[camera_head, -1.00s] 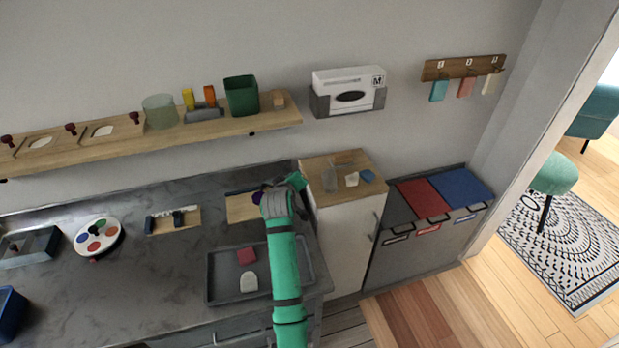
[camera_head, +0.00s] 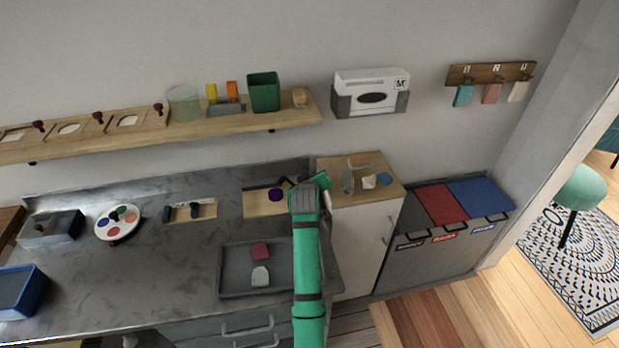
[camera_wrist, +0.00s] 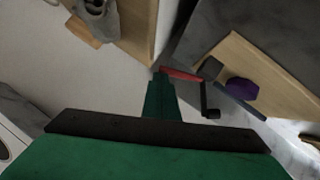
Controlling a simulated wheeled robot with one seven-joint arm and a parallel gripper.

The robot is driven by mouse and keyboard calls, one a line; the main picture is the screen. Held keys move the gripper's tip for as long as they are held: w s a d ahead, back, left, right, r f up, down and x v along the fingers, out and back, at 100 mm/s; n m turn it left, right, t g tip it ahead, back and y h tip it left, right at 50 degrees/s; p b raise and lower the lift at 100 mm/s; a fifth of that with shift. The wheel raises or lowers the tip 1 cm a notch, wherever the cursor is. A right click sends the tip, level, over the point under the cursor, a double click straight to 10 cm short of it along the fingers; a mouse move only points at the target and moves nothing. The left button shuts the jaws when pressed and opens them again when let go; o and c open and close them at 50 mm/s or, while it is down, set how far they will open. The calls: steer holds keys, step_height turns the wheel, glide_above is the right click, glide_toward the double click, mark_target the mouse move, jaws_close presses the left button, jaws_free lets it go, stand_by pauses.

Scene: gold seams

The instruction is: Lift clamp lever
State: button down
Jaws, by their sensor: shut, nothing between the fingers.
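The clamp (camera_wrist: 210,70) sits on a wooden board (camera_wrist: 272,70) at the right of the wrist view, with a black frame. Its red lever (camera_wrist: 182,74) points left toward my gripper (camera_wrist: 159,78). My gripper is shut and empty. Its tip is right beside the lever's free end; I cannot tell whether they touch. A purple knob-like piece (camera_wrist: 241,90) is next to the clamp on the board. In the head view the board (camera_head: 256,205) lies at the counter's back right, with the purple piece (camera_head: 276,195) on it. My gripper (camera_head: 316,181) covers the lever there.
A wooden-topped cabinet (camera_head: 345,205) with small items stands close on the right. A grey tray (camera_head: 230,285) holding a red piece and a pale piece lies in front. A wooden shelf (camera_head: 150,135) runs above the counter. The counter's middle (camera_head: 160,265) is clear.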

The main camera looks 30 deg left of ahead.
steer(key=shift+r, duration=0.1)
steer(key=w+a+r+v, duration=0.1)
steer(key=r+v, duration=0.1)
steer(key=v, duration=1)
steer(key=shift+s+r, duration=0.3)
steer(key=shift+s, duration=0.05)
steer(key=shift+d, duration=0.1)
